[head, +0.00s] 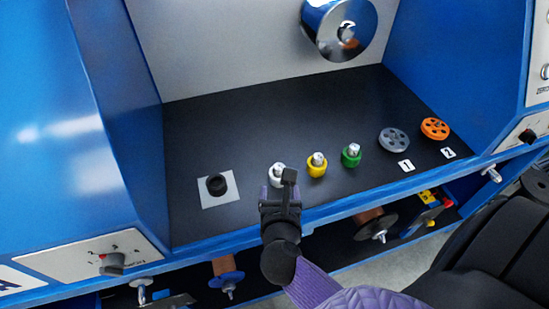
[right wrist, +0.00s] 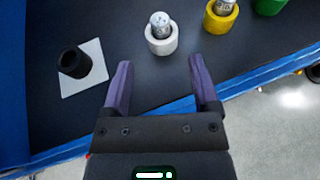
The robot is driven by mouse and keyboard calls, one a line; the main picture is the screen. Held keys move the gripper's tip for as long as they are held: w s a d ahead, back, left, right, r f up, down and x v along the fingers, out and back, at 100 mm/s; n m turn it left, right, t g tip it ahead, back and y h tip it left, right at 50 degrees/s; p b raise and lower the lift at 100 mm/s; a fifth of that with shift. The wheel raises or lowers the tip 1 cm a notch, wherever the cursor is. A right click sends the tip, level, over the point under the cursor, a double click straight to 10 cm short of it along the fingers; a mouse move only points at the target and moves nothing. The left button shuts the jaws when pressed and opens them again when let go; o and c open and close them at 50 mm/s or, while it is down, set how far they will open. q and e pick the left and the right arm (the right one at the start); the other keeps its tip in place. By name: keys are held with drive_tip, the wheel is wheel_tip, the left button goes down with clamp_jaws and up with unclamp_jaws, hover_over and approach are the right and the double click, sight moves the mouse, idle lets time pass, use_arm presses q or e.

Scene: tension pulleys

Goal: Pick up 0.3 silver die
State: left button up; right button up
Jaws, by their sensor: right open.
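Silver dies stand in a white holder (head: 277,180), a yellow holder (head: 317,171) and a green holder (head: 351,160) on the black shelf. I cannot read which die is 0.3. In the right wrist view, the silver die (right wrist: 160,20) in the white holder (right wrist: 161,43) lies ahead, between the lines of my fingers. My right gripper (right wrist: 160,62) is open and empty, just short of the white holder. In the head view, my right gripper (head: 279,188) partly covers that holder. My left gripper is not in view.
A black ring (head: 216,184) sits on a white square (head: 217,199) at the left. A grey pulley (head: 394,139) and an orange pulley (head: 435,128) lie at the right, by labels 1 and 2. The blue front edge (head: 370,200) borders the shelf. The shelf behind the holders is clear.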

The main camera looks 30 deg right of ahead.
sight(279, 172)
drive_tip(key=b+x, duration=0.1)
drive_tip(key=x, duration=0.3)
drive_tip(key=b+x, duration=0.1)
drive_tip(key=x, duration=0.4)
drive_tip(key=shift+f, duration=0.25)
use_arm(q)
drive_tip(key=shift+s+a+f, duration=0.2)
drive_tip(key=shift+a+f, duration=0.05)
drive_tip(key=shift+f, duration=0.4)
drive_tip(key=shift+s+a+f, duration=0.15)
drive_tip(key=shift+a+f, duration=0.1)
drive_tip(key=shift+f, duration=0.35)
use_arm(e)
drive_tip(key=shift+s, duration=0.1)
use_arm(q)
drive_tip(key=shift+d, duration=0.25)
use_arm(e)
clamp_jaws()
